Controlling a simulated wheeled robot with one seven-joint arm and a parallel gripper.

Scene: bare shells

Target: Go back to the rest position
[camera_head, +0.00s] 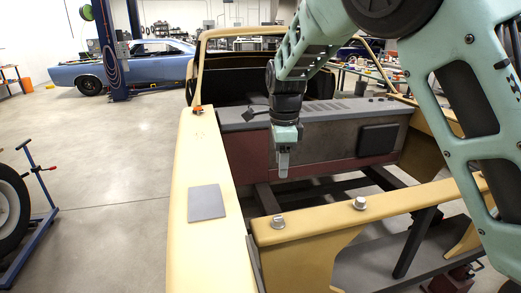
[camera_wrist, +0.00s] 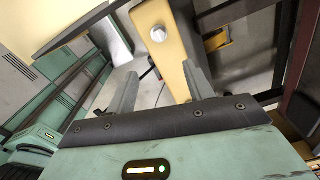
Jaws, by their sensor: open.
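My gripper (camera_head: 283,163) hangs from my green arm, pointing down over the open front bay of a tan car body shell (camera_head: 208,160). In the wrist view my gripper (camera_wrist: 160,88) shows two grey fingers spread apart, with nothing between them. A tan cross beam (camera_head: 315,213) of the shell lies in front of and below it. A bolt (camera_wrist: 158,34) on tan metal shows beyond the fingers in the wrist view.
A grey plate (camera_head: 206,202) lies on the left fender. Two bolts, one left (camera_head: 278,221) and one right (camera_head: 360,203), sit on the cross beam. A grey firewall (camera_head: 320,115) stands behind my gripper. A wheel stand (camera_head: 40,215) is at left; the floor (camera_head: 110,170) between is clear.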

